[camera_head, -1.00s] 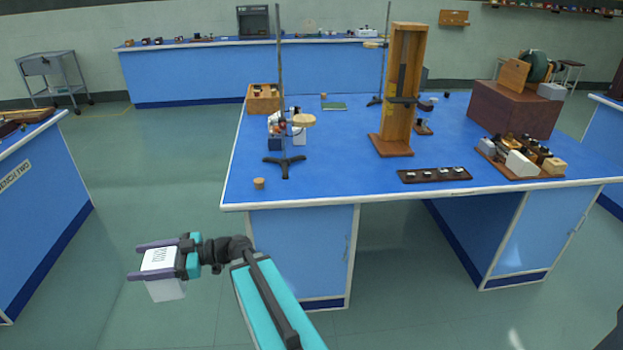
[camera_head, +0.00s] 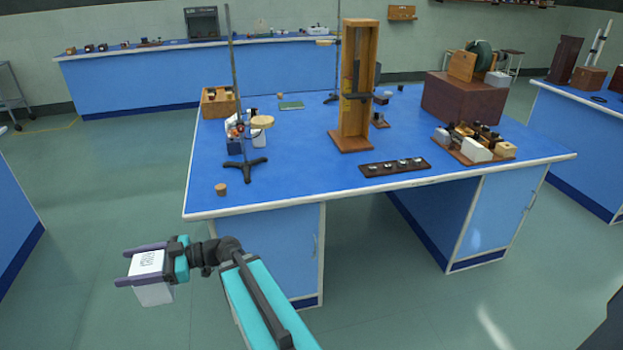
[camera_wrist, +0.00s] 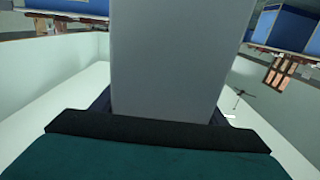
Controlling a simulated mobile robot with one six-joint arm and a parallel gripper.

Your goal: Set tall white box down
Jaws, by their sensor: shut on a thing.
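The tall white box (camera_head: 154,292) is between the fingers of my gripper (camera_head: 138,266) in the head view. The gripper is shut on it and holds it in the air over the floor, to the left of and in front of the blue bench (camera_head: 290,215). Its top face carries printed dark marks. In the wrist view the box (camera_wrist: 168,60) shows as a plain grey face filling the middle. Its lower part is hidden there by the gripper body.
On the bench are a cork (camera_head: 221,189), a metal stand (camera_head: 244,170), a tall wooden frame (camera_head: 352,142), a dark strip with small pieces (camera_head: 395,167) and a loaded wooden tray (camera_head: 475,153).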

